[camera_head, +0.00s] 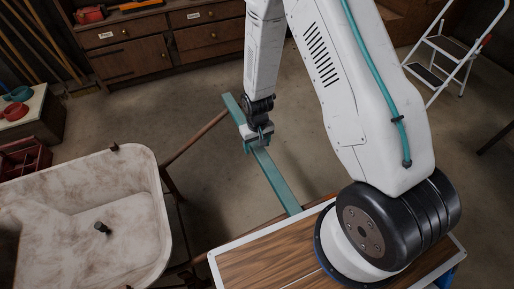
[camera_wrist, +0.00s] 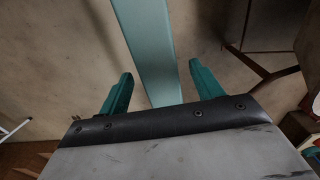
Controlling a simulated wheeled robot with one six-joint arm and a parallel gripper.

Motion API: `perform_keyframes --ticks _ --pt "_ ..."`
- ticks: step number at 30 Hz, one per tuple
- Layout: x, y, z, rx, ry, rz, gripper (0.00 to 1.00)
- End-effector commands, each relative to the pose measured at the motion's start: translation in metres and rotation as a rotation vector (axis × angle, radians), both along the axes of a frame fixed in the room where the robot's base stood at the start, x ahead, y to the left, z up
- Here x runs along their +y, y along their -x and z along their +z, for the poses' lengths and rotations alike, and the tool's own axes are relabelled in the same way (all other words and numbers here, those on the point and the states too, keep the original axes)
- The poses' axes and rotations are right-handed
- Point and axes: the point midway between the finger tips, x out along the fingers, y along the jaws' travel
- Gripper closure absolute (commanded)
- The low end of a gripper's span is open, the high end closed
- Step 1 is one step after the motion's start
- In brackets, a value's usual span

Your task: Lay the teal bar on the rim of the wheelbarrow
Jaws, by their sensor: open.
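The long teal bar (camera_head: 277,180) slants from the upper middle down to the edge of the wooden-topped table in the head view. My gripper (camera_head: 258,146) is over its upper part with the jaws open. In the wrist view the two teal fingers (camera_wrist: 160,75) stand on either side of the bar (camera_wrist: 147,35), with gaps showing beside it. I cannot tell how deep the bar sits between them. The pale, stained wheelbarrow (camera_head: 150,158) is at the left, its rim apart from the bar. What supports the bar's upper end is unclear.
A brown wooden handle (camera_head: 197,137) runs from the wheelbarrow toward the bar. The white-edged wooden table (camera_head: 262,262) is at the bottom. Drawers (camera_head: 130,60) stand at the back, a white stepladder (camera_head: 455,55) at the right.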

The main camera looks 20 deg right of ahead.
Motion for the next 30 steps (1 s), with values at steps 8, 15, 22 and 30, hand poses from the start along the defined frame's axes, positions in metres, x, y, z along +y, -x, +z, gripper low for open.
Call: perform_keyframes --ticks 8,15,22,30 --pt "0.0 0.0 0.0 0.0 0.0 0.0 0.98" --pt "0.0 0.0 0.001 0.0 0.0 0.0 0.98" --pt "0.0 -0.001 0.012 -0.002 0.0 0.0 0.98" --pt "0.008 0.011 0.037 0.002 0.0 0.003 0.98"
